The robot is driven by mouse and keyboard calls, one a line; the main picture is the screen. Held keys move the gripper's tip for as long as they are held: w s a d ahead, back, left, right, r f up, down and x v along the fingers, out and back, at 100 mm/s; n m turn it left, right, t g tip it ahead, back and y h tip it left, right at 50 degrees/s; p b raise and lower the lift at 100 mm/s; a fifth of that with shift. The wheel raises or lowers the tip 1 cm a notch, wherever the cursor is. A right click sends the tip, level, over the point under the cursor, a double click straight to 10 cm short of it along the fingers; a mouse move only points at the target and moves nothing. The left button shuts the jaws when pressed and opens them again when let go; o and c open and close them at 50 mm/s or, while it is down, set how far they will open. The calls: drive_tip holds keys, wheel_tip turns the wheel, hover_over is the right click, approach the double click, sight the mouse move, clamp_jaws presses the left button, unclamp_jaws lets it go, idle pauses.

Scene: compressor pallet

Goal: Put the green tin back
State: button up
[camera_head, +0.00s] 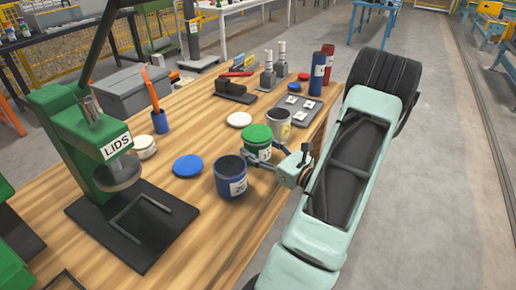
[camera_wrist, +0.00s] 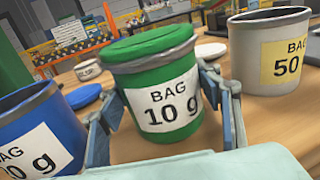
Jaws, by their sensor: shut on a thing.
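The green tin (camera_head: 257,142) stands on the wooden table with its green lid on. In the wrist view the green tin (camera_wrist: 160,85) fills the middle, its white label reading "BAG 10 g". My gripper (camera_head: 272,156) reaches in from the right at table height and is shut on the green tin. In the wrist view my gripper (camera_wrist: 165,110) has one finger on each side of it. The tin looks upright; I cannot tell whether its base touches the table.
An open blue tin (camera_head: 231,177) stands close in front of the green one, and an open grey tin (camera_head: 278,126) with a yellow label close behind. A blue lid (camera_head: 188,166) and a white lid (camera_head: 239,120) lie nearby. The green LIDS press (camera_head: 95,140) stands at left.

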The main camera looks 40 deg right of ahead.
drive_tip(key=shift+f, duration=0.2)
drive_tip(key=o, duration=1.3)
drive_tip(key=shift+r, duration=0.15)
drive_tip(key=shift+r, duration=0.2)
drive_tip(key=s, duration=1.2)
drive_tip(key=shift+d+f, duration=0.1)
drive_tip(key=shift+f, duration=0.05)
